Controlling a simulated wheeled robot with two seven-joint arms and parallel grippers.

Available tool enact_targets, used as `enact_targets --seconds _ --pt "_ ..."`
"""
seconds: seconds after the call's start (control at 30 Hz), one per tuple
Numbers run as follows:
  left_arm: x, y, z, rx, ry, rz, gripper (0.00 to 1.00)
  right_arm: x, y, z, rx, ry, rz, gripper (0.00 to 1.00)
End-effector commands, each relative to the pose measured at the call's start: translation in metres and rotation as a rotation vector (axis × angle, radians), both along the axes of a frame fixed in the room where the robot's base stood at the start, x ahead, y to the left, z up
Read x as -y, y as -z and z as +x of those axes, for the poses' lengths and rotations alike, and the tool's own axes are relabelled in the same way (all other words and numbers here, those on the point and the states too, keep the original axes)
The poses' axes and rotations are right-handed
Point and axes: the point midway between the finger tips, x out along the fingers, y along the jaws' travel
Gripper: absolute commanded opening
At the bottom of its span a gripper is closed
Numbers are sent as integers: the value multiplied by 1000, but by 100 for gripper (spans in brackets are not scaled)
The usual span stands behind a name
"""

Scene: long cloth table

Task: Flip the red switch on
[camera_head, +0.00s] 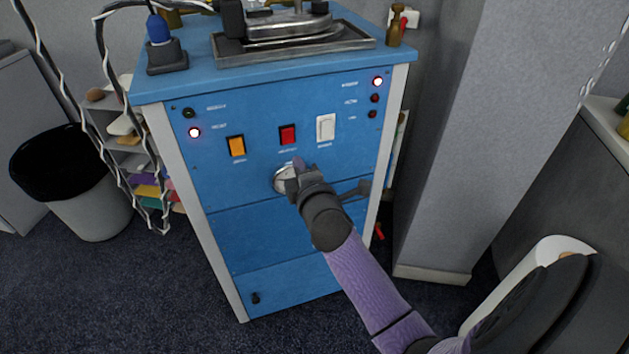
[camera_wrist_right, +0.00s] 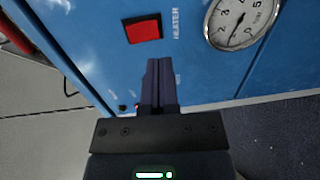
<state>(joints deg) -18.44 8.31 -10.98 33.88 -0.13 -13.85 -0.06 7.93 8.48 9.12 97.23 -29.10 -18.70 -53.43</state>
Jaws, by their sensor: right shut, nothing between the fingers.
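The red switch (camera_head: 288,135) is on the front of the blue cabinet (camera_head: 290,240), between an orange switch (camera_head: 237,146) and a white switch (camera_head: 325,127). It also shows in the right wrist view (camera_wrist_right: 143,28), next to the label "HEATER". My right gripper (camera_head: 298,164) is shut and empty, in front of the panel just below the red switch. In the right wrist view its fingertips (camera_wrist_right: 159,64) are together, below and slightly right of the switch. I cannot tell whether they touch the panel. My left gripper is not in view.
A round gauge (camera_wrist_right: 241,22) sits on the panel, partly hidden by my right gripper in the head view. Lit lamps (camera_head: 194,132) are on the panel. A metal machine (camera_head: 290,35) stands on the cabinet top. A black-lined bin (camera_head: 75,195) is left; a grey pillar (camera_head: 460,130) is right.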

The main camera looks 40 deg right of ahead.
Motion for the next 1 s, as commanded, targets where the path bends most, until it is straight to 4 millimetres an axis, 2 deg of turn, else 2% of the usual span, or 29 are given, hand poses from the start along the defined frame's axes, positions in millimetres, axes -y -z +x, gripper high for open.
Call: enact_targets --seconds 0.3,0.5,1.0 --pt "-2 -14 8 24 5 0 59 -20 6 -56 -3 1 4 0" --pt "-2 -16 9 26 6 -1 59 -28 10 -81 -1 1 3 0" --pt "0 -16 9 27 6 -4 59 -30 11 -87 0 0 1 0"
